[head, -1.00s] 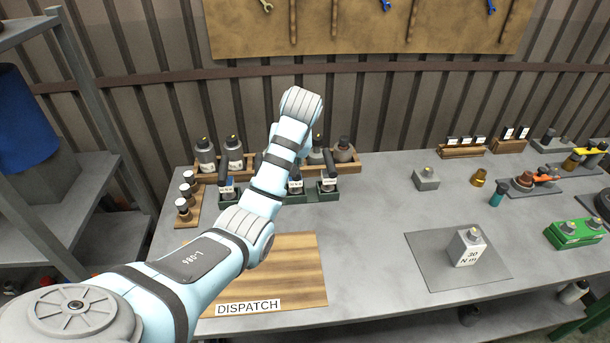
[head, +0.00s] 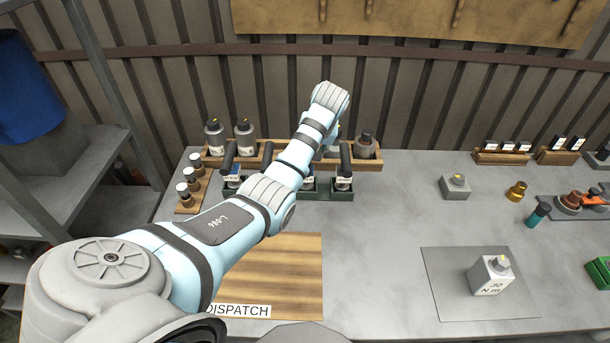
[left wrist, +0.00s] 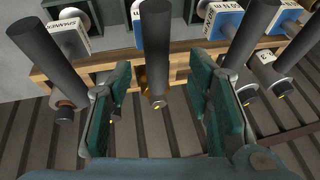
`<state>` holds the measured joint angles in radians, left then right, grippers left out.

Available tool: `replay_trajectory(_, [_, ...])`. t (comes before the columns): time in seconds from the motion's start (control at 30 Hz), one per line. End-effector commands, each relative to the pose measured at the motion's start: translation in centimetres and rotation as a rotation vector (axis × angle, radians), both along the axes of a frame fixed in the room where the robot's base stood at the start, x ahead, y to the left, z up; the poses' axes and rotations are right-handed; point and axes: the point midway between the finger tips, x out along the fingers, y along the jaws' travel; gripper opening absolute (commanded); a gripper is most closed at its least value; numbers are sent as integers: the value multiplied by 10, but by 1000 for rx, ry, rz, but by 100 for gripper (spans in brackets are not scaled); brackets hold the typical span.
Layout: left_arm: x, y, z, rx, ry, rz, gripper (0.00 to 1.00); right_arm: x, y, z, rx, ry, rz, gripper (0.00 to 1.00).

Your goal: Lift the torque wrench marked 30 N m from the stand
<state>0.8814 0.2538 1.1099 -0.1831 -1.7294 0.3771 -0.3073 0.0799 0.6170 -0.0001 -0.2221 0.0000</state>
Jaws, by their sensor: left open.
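The green stand (head: 330,195) stands near the back of the table, partly hidden behind my left arm. Several torque wrenches with dark upright handles (head: 347,158) are in it. In the left wrist view my left gripper (left wrist: 165,100) is open and empty. One dark wrench handle (left wrist: 155,50) shows between its two green-padded fingers, apart from both. More handles flank it on the left (left wrist: 45,62) and right (left wrist: 252,45). My right gripper is not in view.
A wooden rack (head: 370,158) with bottles stands close behind the stand. A small rack of vials (head: 190,190) is at its left. A white block marked 30 N m (head: 488,278) stands on a grey mat (head: 440,268). A wooden DISPATCH board (head: 300,270) lies in front.

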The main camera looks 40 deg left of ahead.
Motion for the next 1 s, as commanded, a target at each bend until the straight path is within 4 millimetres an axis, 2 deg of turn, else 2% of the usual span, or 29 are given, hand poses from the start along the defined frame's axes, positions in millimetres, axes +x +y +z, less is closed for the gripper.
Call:
replay_trajectory(0.23, [5, 17, -42, -1, 3, 3, 46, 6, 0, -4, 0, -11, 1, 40])
replay_trajectory(0.47, [6, 21, -48, 0, 0, 3, 46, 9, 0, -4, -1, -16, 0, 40])
replay_trajectory(0.5, [6, 21, -48, 0, 0, 3, 45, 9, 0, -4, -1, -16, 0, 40])
replay_trajectory(0.7, [6, 21, -47, -1, 1, 3, 13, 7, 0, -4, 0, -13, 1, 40])
replay_trajectory(0.8, [6, 21, -47, -1, 1, 3, 0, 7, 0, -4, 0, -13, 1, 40])
replay_trajectory(1.0, [6, 21, -47, 1, -1, 4, 0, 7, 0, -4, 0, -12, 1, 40])
